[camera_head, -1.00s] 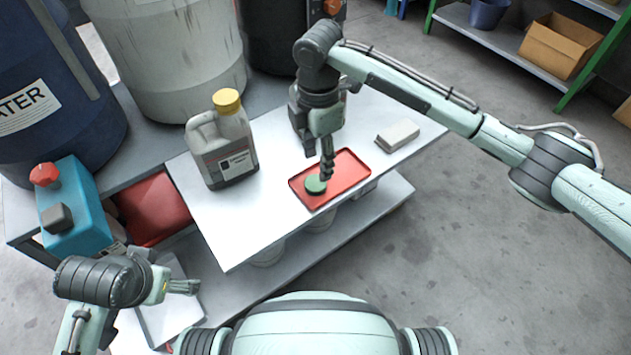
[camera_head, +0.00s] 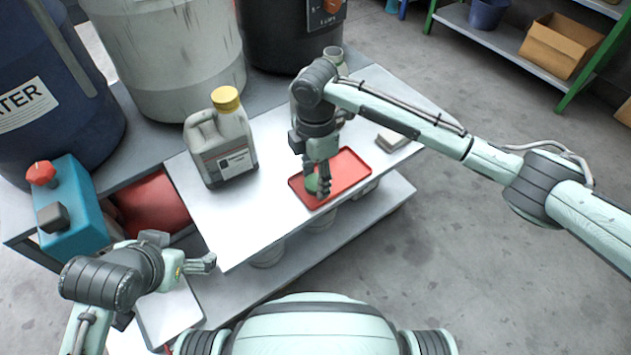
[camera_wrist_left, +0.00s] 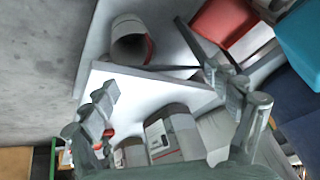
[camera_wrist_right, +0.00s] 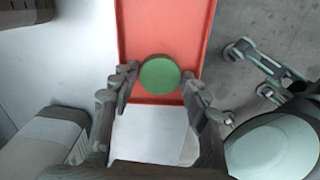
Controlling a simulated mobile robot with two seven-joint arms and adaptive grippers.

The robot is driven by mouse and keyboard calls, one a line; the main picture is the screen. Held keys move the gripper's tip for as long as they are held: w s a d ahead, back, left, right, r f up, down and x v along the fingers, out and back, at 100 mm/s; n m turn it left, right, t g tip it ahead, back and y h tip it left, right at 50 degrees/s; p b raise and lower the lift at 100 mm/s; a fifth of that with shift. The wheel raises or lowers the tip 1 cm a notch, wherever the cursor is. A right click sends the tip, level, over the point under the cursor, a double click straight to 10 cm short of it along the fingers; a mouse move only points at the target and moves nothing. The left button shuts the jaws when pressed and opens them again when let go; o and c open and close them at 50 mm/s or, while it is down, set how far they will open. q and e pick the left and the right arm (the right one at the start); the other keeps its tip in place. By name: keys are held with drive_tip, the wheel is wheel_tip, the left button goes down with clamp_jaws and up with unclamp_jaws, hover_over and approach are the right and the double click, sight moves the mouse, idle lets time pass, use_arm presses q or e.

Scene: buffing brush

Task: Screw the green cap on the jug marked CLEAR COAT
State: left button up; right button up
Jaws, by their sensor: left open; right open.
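The green cap (camera_head: 311,184) lies on the red tray (camera_head: 350,168). My right gripper (camera_head: 321,192) is open, pointing down at the cap. In the right wrist view the cap (camera_wrist_right: 160,75) shows between the spread fingertips (camera_wrist_right: 160,84), with gaps at its sides. A grey jug (camera_head: 232,150) with a yellow cap (camera_head: 226,99) stands upright on the table; its label is too small to read. My left gripper (camera_head: 203,264) is open and empty, at the lower left, off the table's front edge.
The white table (camera_head: 225,225) is clear in front of the jug. Large drums (camera_head: 165,60) stand behind. A teal box with a red knob (camera_head: 75,215) stands at the left.

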sight(315, 181)
drive_tip(key=c, duration=0.4)
drive_tip(key=shift+o, duration=0.2)
drive_tip(key=shift+r, duration=0.1)
drive_tip(key=shift+r, duration=0.6)
wheel_tip(315, 181, up, 3)
drive_tip(key=shift+f+p, duration=0.1)
drive_tip(key=shift+p, duration=0.25)
use_arm(q)
drive_tip(key=shift+s+a+f+n+g+y+p, duration=0.15)
drive_tip(key=shift+s+a+f+g, duration=0.2)
drive_tip(key=shift+s+a+g, duration=0.25)
drive_tip(key=shift+s+a+f+n+g+y+p, duration=0.1)
drive_tip(key=shift+s+a+f+g+y, duration=0.15)
drive_tip(key=shift+s+a+f, duration=0.4)
drive_tip(key=shift+s+a+f+n+g+y+p, duration=0.1)
drive_tip(key=shift+s+a+g, duration=0.3)
drive_tip(key=shift+s, duration=0.45)
use_arm(e)
drive_tip(key=s+a+r, duration=0.3)
drive_tip(key=a+r, duration=0.4)
drive_tip(key=a, duration=0.4)
drive_tip(key=shift+s, duration=0.35)
use_arm(q)
drive_tip(key=shift+d, duration=0.1)
use_arm(e)
drive_tip(key=shift+f, duration=0.1)
